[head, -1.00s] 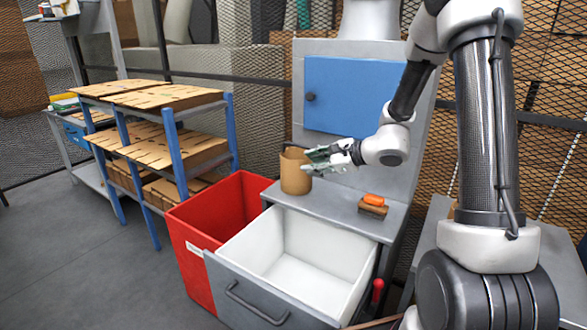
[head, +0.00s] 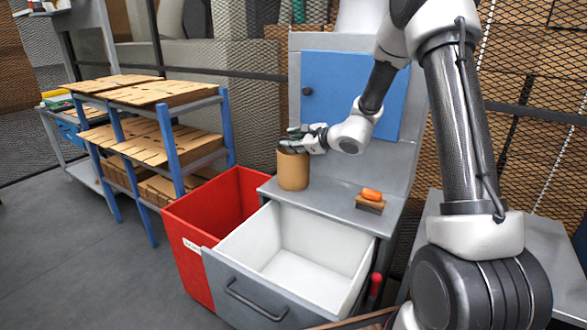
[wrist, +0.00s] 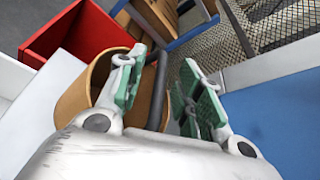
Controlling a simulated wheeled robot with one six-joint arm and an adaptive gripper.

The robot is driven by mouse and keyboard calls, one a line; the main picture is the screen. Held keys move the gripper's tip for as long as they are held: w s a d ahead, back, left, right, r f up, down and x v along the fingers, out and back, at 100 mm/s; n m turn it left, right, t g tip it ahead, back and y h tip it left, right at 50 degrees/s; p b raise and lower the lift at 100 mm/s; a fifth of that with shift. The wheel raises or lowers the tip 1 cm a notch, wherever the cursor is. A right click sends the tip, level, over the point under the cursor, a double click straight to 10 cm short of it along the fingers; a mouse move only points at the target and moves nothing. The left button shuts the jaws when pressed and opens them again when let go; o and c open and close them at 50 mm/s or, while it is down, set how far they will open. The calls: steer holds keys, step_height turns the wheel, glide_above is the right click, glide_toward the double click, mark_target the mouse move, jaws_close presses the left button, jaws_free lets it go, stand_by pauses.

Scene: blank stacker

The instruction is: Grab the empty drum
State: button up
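The rim's right part lies between the fingers. I cannot tell whether either finger touches the drum.
A red bin (head: 185,240) and an open grey drawer with a white inside (head: 300,245) stand below the ledge. An orange-topped block (head: 371,199) sits on the ledge to the right. A blue-framed rack (head: 168,140) of cardboard stands at the left. A blue panel (head: 345,90) is behind.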

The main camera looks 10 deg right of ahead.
steer(key=shift+c, duration=0.2)
jaws_close()
steer(key=shift+r, duration=0.1)
